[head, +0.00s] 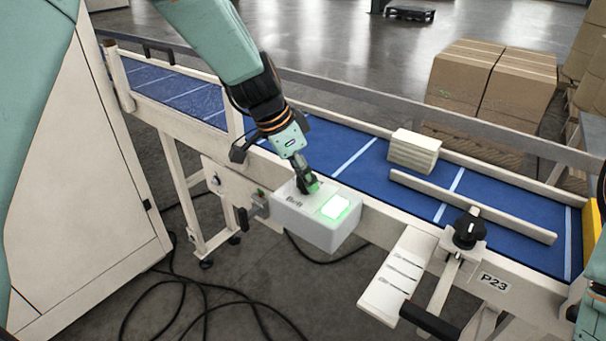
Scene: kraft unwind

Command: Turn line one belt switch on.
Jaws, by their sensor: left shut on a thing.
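The belt switch box (318,232) is a pale grey box marked "Belt" on the near side of the conveyor. A rectangular lamp (336,206) on its top glows bright green. My left gripper (308,188) reaches down from above onto the box's top, left of the lamp. It is shut on the small switch there, which its fingers mostly hide, so I cannot tell the switch's position. Part of my right arm shows at the right edge, but its gripper is not in view.
A blue conveyor belt (345,160) with pale cross lines runs behind the box. A cream block (414,151) sits on it beside a long guide rail (472,206). A black knob (468,229) stands to the right. Loose black cables (205,312) lie on the floor.

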